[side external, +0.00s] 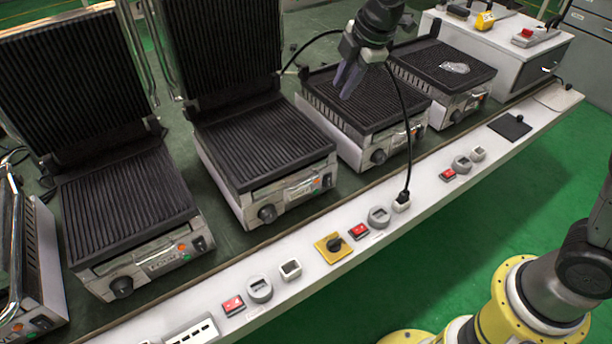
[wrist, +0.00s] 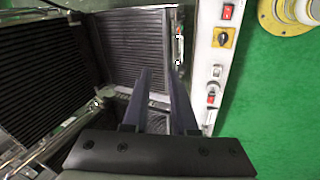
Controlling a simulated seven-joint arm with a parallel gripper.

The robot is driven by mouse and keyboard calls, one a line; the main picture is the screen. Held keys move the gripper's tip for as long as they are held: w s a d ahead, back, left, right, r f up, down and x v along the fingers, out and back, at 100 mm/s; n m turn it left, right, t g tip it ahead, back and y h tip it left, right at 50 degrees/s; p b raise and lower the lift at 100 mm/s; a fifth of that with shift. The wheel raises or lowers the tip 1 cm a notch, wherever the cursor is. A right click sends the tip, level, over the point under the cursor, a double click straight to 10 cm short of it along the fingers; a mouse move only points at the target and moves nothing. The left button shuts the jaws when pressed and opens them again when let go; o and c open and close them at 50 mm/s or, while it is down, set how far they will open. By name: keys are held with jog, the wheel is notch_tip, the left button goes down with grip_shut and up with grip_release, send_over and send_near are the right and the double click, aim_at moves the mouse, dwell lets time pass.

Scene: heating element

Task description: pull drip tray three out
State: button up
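My gripper (side external: 343,84) hangs above the ribbed plate of the third full grill (side external: 365,103) from the left, pointing down, with nothing between its fingers. In the wrist view its two dark fingers (wrist: 160,80) stand apart over the near grill. The drip trays sit low in the grills' fronts, under the dark plates. The middle grill's front (side external: 293,190) shows a narrow slot strip, and the left grill's front (side external: 145,262) shows a similar one. No tray carries a readable number. The third grill's front (side external: 398,143) is visible but small, and its tray is hard to make out.
Raised lids (side external: 218,50) stand behind the left grills.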

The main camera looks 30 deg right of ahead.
jog(key=w+a+f+n+g, duration=0.1)
jog(key=w+a+f, duration=0.2)
jog(key=f, duration=0.5)
jog(key=g, duration=0.2)
send_near(305, 182)
jog(key=shift+t, duration=0.3)
jog(key=f, duration=0.5)
jog(key=w+f, duration=0.1)
jog(key=f, duration=0.1)
jog(key=shift+w+a+f, duration=0.1)
jog(key=shift+a+f, duration=0.05)
jog(key=shift+f, duration=0.15)
jog(key=shift+c, duration=0.3)
grip_shut()
